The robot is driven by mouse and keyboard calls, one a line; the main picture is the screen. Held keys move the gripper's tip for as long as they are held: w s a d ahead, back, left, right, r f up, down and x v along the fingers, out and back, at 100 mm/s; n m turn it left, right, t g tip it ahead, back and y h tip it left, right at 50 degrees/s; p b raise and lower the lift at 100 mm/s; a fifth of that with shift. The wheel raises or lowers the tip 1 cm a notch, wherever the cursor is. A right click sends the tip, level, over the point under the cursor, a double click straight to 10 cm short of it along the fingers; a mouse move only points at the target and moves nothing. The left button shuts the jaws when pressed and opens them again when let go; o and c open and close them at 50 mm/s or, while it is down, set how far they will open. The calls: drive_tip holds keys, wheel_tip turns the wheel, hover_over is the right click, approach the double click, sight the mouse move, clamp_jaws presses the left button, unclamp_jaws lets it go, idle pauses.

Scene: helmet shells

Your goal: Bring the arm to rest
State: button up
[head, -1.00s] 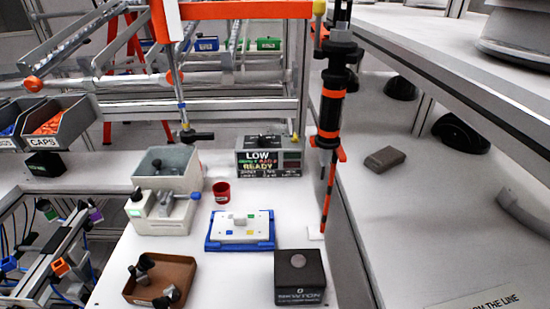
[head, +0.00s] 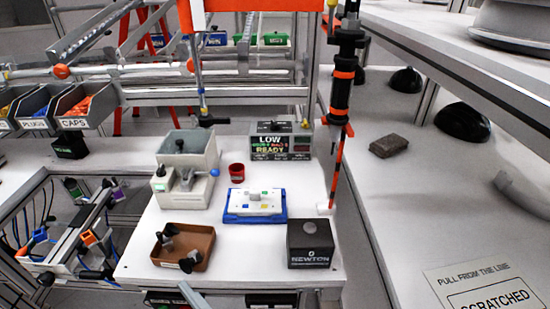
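My gripper is not in view in the head view, so its opening and anything in it cannot be seen. No part of my arm can be clearly made out. The white workbench (head: 135,255) fills the middle of the view.
The bench holds a grey machine (head: 185,150), red cup (head: 236,172), blue-edged tray (head: 228,217), brown tray (head: 207,232), black block (head: 309,258) and display box (head: 298,146). A black-and-orange tool (head: 341,95) hangs at the bench's right. Shelves (head: 400,235) with dark shells (head: 461,122) stand right.

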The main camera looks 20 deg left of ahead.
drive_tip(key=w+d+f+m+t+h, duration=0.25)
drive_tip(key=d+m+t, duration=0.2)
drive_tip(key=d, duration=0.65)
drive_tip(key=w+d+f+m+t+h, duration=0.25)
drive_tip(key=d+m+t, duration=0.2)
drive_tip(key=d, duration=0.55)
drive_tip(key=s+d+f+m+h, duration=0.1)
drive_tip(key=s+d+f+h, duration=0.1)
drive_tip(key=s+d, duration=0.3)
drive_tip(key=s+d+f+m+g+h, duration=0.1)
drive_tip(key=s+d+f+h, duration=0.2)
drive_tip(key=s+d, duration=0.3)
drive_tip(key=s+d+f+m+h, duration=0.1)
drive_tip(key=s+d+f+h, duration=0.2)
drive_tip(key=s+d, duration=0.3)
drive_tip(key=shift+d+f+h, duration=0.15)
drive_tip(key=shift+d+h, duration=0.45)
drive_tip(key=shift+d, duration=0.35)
